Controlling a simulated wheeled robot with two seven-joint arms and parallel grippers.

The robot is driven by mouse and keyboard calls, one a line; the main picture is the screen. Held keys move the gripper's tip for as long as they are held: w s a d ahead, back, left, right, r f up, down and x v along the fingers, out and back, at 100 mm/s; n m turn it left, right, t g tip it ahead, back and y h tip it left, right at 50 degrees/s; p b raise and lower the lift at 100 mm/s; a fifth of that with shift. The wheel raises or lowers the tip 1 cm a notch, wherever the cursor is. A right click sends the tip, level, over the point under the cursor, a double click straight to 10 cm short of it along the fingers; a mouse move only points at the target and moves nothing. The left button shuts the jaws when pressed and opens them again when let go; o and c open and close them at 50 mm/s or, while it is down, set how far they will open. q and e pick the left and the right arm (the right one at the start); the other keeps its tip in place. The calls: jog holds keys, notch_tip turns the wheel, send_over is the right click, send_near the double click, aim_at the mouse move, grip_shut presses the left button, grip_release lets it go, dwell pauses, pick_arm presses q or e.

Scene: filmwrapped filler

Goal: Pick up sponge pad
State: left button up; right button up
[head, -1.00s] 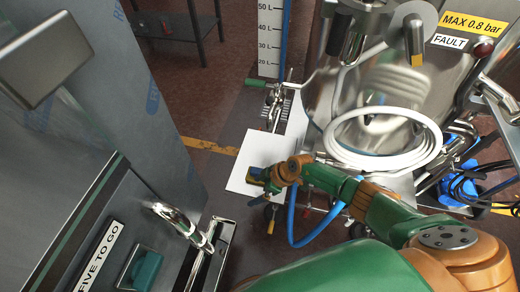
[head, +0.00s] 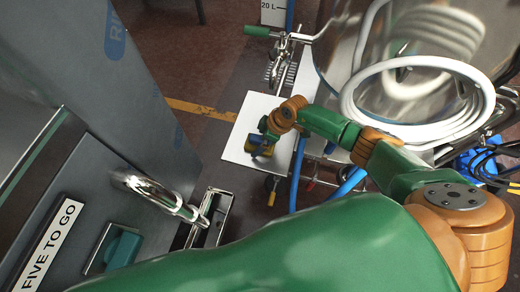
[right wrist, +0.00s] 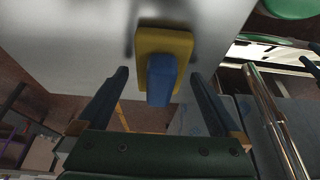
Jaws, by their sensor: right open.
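The sponge pad is a yellow block with a blue grip (right wrist: 160,78), at the upper middle of the right wrist view. In the head view it shows as a small yellow and blue shape (head: 262,150) on a white board (head: 238,146), partly covered by my right gripper. My right gripper (head: 266,137) is over the board at the sponge pad. In the right wrist view its dark fingers (right wrist: 159,76) are open, one to each side of the blue grip, with gaps on both sides. My left gripper is out of view.
A steel vessel with a coiled white hose (head: 352,106) stands right of the board. A chrome handle (head: 150,189) sticks out from the grey cabinet (head: 100,190) at left. A green-handled clamp (head: 257,31) is behind the board. Open floor lies between cabinet and board.

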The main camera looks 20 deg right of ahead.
aim_at(255, 139)
pick_arm(q)
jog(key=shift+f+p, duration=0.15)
jog(key=shift+p, duration=0.2)
pick_arm(e)
jog(key=shift+w+a+f, duration=0.1)
jog(key=c, duration=1.3)
